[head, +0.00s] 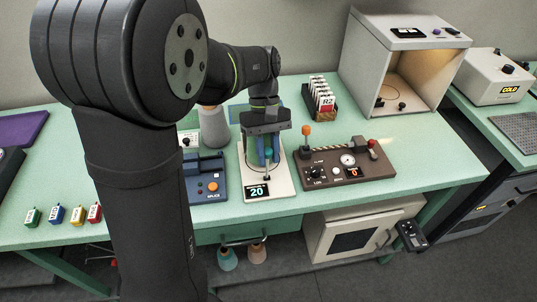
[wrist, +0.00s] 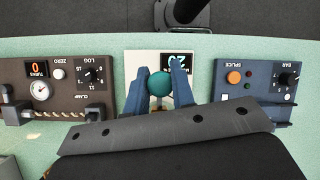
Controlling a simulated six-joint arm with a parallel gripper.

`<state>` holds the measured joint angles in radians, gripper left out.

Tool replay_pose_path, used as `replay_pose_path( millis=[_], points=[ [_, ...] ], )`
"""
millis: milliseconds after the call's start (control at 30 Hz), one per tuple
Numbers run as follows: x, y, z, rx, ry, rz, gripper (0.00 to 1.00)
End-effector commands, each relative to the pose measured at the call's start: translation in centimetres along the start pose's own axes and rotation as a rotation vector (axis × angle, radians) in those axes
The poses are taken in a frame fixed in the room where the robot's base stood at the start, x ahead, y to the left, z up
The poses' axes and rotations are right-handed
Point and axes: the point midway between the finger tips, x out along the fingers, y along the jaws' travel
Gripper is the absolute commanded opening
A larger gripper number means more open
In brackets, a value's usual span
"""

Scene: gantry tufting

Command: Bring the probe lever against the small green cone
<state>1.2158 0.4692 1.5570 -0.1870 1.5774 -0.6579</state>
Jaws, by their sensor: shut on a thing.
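My gripper (head: 264,160) is over a white gauge panel (head: 285,184) with a lit display reading 20. In the wrist view its two blue fingers (wrist: 160,86) are shut on a round teal knob (wrist: 160,83), which appears to be the probe lever's knob. The lever's shaft is mostly hidden by the fingers. The white panel (wrist: 140,62) also shows behind the fingers in the wrist view. A teal-green cone (head: 227,261) stands below the bench; I cannot tell whether it is the task's small green cone. No cone is clear at the knob.
A blue splice box (head: 206,186) stands left of the panel, and a brown clamp box (head: 345,172) stands right. A grey cone (head: 214,128) and a card rack (head: 322,102) are behind.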

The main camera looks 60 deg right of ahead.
Motion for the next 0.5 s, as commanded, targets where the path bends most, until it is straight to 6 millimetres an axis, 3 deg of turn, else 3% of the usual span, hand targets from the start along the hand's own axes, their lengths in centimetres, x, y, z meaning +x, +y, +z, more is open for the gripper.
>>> replay_pose_path(
  millis=[333, 367, 433, 500],
  points=[
    [-0.14, 0.06, -0.15, 0.0, 0.007, 0.003, 0.0],
    [-0.14, 0.06, -0.16, 0.0, 0.008, 0.003, 0.28],
    [-0.13, 0.05, -0.14, 0.0, 0.007, 0.003, 0.42],
    [-0.11, 0.04, -0.12, 0.0, 0.006, 0.003, 0.43]
  ],
)
